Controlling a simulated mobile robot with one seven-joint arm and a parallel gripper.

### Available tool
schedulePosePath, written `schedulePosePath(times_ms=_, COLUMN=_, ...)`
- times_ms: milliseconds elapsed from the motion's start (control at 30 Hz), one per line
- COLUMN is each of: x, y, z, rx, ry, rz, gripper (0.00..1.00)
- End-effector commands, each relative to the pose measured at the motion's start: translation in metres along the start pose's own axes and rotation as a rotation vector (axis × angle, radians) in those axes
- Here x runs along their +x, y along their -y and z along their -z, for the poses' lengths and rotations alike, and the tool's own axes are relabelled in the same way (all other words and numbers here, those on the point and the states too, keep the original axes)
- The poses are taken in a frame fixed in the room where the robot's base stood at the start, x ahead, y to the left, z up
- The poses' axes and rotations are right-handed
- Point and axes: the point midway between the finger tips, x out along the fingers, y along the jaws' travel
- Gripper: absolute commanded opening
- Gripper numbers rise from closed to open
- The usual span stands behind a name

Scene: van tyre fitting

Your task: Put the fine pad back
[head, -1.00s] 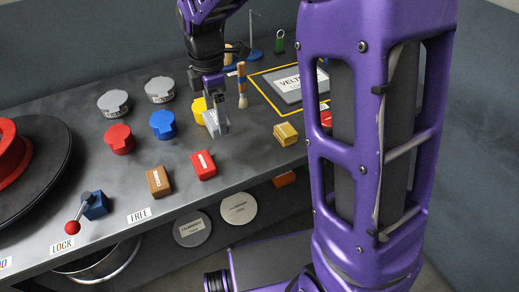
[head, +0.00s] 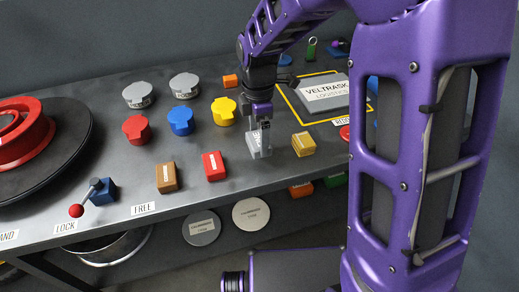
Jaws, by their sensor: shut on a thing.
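My gripper (head: 262,124) is shut on a grey block (head: 260,147) with a pale label too small to read, so I cannot tell from it whether this is the fine pad. The block is low over the dark bench, left of a yellow block (head: 303,144); I cannot tell whether it touches the top. A red block (head: 214,166) and a brown block (head: 167,178) stand to the left, with a gap between them. The fingers hide part of the grey block.
Red (head: 136,130), blue (head: 181,120), yellow (head: 223,111) and two grey lidded pots stand behind the blocks. A grey VELTRASK plate (head: 322,93) lies in a yellow outline. A red-knobbed lever (head: 85,201) is at front left. Two round discs show below the bench edge.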

Motion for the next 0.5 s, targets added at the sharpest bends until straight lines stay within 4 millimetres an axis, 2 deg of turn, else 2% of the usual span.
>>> schedulePosePath(times_ms=167, x=0.015, y=0.000, z=0.000, rx=0.000, ry=0.000, rz=0.001, gripper=0.48)
schedulePosePath(times_ms=333, x=0.040, y=0.000, z=0.000, rx=0.000, ry=0.000, rz=0.001, gripper=0.48)
schedulePosePath(times_ms=500, x=0.042, y=0.000, z=0.000, rx=0.000, ry=0.000, rz=-0.001, gripper=0.48)
